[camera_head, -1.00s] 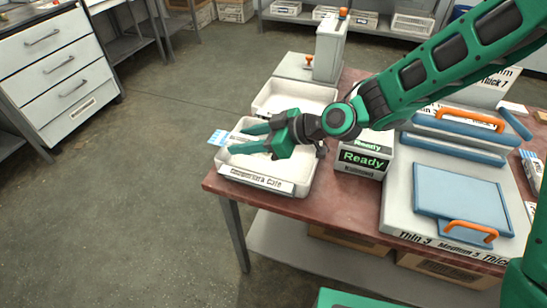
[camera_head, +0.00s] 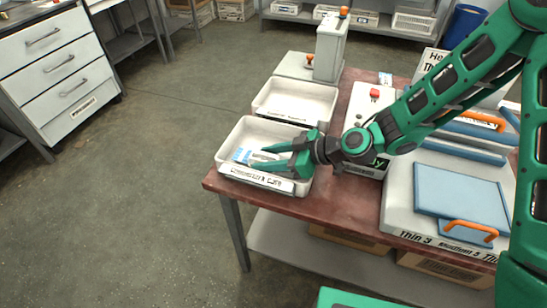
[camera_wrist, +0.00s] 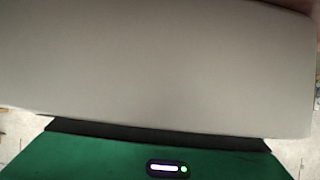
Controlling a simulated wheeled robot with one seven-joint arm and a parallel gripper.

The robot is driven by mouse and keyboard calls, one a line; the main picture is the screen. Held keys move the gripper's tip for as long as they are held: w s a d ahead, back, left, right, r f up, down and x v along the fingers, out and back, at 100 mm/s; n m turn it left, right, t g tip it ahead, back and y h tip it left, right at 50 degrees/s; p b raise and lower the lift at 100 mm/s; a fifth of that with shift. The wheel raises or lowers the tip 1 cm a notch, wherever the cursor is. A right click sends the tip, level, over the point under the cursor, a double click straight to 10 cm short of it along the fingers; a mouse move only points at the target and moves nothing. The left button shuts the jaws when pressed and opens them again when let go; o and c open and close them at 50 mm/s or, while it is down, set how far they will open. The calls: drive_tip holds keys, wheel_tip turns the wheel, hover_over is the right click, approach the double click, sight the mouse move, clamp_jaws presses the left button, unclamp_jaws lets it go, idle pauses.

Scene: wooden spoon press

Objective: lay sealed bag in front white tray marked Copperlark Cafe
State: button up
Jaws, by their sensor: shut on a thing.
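The front white tray (camera_head: 222,150) stands at the table's near left corner, its front label reading roughly "Copperlark Cafe". My gripper (camera_head: 259,157) reaches in from the right, its green fingers low inside the tray's outline. It is shut on the sealed bag (camera_head: 241,155), a small white bag with a blue printed end that sticks out left of the fingertips. The bag is within the tray's walls as seen from the head. I cannot tell whether it touches the tray floor. In the wrist view a blurred pale surface fills most of the picture and the fingertips do not show.
A second white tray (camera_head: 290,99) sits directly behind. A grey device (camera_head: 330,50) with an orange knob stands behind that. Right of the trays are a box with a red button (camera_head: 375,93) and a grey press with blue plates (camera_head: 462,200). The floor at left is clear.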

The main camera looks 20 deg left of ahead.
drive_tip(key=o, duration=1.1)
drive_tip(key=v, duration=1.1)
drive_tip(key=shift+d, duration=0.1)
drive_tip(key=shift+s+d+r, duration=0.1)
drive_tip(key=shift+d+r, duration=0.15)
drive_tip(key=shift+d, duration=0.15)
